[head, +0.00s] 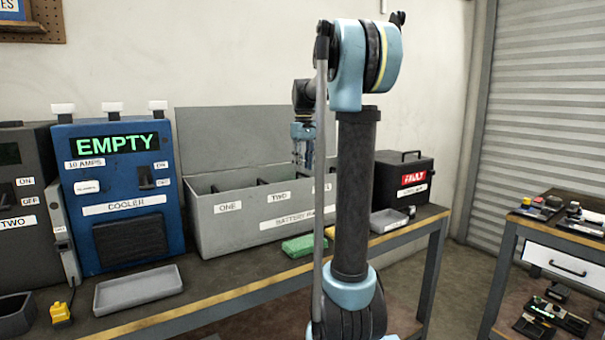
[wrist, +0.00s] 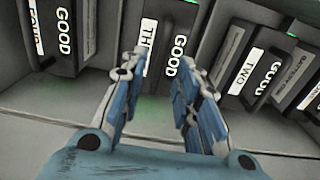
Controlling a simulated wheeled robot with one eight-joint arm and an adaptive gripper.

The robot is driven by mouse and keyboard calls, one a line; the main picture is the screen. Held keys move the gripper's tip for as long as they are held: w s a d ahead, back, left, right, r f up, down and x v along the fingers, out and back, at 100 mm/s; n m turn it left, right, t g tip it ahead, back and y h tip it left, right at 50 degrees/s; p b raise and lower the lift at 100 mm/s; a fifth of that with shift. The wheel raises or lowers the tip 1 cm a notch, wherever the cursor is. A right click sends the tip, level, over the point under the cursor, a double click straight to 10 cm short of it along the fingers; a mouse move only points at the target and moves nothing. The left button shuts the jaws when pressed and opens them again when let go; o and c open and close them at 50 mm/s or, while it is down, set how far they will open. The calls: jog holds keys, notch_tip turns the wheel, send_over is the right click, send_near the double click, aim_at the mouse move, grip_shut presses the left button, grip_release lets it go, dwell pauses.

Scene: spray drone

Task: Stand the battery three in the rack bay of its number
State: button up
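Battery three (wrist: 155,60), dark with a white label starting "TH" and the word GOOD, stands in a row between its neighbours in the wrist view. My gripper (wrist: 160,62) has its two blue fingers apart, one at each side of the near end of this battery. Whether they press on it I cannot tell. The fingers hide part of it. In the head view my gripper (head: 302,145) points down over the right part of the grey battery rack (head: 215,240). The rack has its lid raised and bay labels ONE and TWO; my arm covers part of the rest.
Battery two (wrist: 248,75) stands right of battery three, and another GOOD battery (wrist: 62,50) stands left. A blue cooler charger (head: 125,190) reading EMPTY, a grey tray (head: 138,290), a green block (head: 300,247) and a black FAULT box (head: 405,180) surround the rack on the bench.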

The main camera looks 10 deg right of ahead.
notch_tip(320, 180, up, 9)
dwell(0.3)
jog(key=shift+f, duration=0.1)
